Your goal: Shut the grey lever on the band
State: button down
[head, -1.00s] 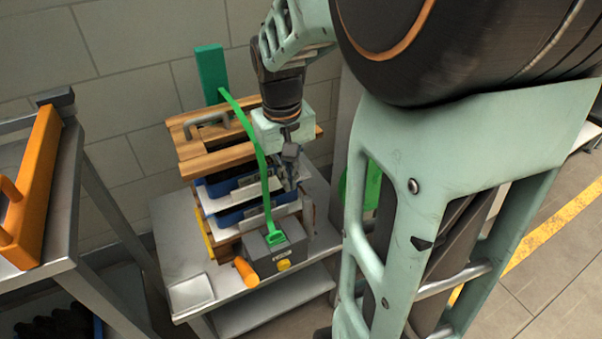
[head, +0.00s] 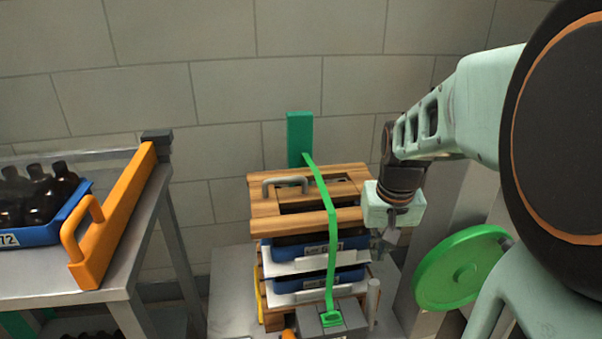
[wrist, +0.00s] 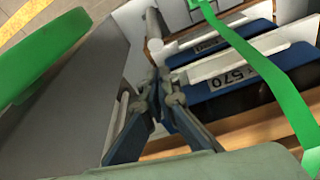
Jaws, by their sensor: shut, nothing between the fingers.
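A green band (head: 330,235) runs down over a stack of blue crates (head: 315,284) with a slatted wooden top (head: 265,205). It ends at a grey box (head: 350,322) at the lower front. A light grey upright bar (head: 373,303) stands at the right of this box; it looks like the lever, but I cannot be sure. The band also shows in the wrist view (wrist: 255,65). My gripper (head: 383,247) is beside the stack's right side, above the bar. In the wrist view its fingers (wrist: 160,88) meet and hold nothing. Any contact with the bar cannot be told.
A green disc (head: 460,268) stands close to the right of the gripper. At the left, a metal table (head: 130,245) carries an orange handled bar (head: 115,220) and a blue crate of dark bottles (head: 45,230). A block wall is behind the stack.

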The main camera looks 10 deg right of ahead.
jog(key=b+x, duration=0.2)
jog(key=x, duration=0.5)
jog(key=shift+f, duration=0.2)
jog(key=shift+s+r, duration=0.1)
jog(key=shift+s+r+p, duration=0.2)
jog(key=shift+s+p, duration=0.2)
jog(key=shift+s, duration=0.4)
jog(key=shift+s+f, duration=0.1)
jog(key=shift+s, duration=0.05)
